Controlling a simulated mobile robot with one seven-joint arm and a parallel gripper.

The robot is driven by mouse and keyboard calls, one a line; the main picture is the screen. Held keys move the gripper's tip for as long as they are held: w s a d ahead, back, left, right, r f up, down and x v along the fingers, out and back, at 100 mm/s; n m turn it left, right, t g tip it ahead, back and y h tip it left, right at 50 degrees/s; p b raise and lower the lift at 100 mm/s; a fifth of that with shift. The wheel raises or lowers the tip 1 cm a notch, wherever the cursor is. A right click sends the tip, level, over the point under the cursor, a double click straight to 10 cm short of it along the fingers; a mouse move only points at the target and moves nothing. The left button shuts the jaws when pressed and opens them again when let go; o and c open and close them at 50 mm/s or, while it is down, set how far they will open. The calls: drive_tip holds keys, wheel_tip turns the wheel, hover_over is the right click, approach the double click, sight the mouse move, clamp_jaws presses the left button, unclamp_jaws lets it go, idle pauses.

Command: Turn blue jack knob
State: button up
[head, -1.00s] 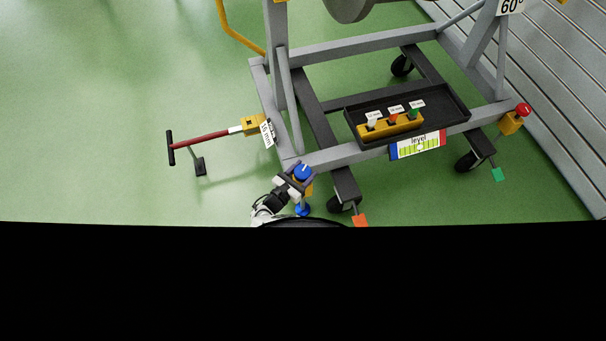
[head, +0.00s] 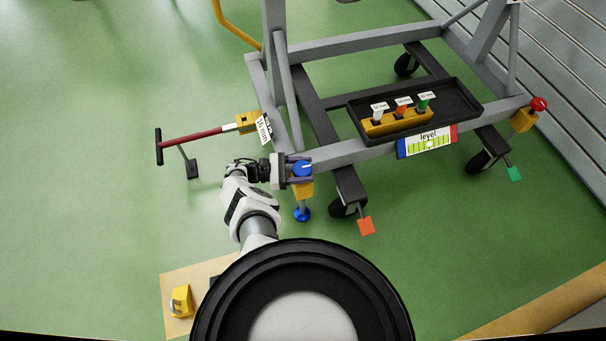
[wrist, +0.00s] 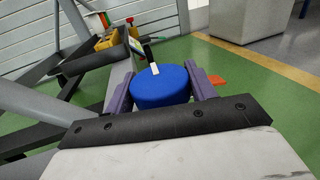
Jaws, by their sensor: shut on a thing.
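The blue jack knob (head: 302,169) sits on top of a yellow jack block (head: 303,190) at the near left corner of the grey stand. A blue foot (head: 302,214) stands on the floor below it. My gripper (head: 301,170) reaches it from the left and is shut on the knob, one finger on each side. In the wrist view the knob (wrist: 160,88) fills the space between the purple fingers, and a white mark (wrist: 155,69) shows on its top.
The grey stand frame (head: 365,152) holds a black tray (head: 455,105) with tagged pieces and a level label (head: 427,141). A red knob (head: 538,103) is at the right corner. A red tow handle (head: 193,136) sticks out left. Orange (head: 366,226) and green (head: 514,174) tabs mark casters.

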drive_tip(key=shift+m+g+b, duration=0.45)
drive_tip(key=shift+m+g, duration=0.05)
drive_tip(key=shift+g, duration=0.3)
drive_tip(key=shift+d, duration=0.1)
drive_tip(key=o, duration=1)
drive_tip(key=a+b, duration=0.8)
drive_tip(key=a, duration=0.6)
drive_tip(key=shift+b, duration=0.35)
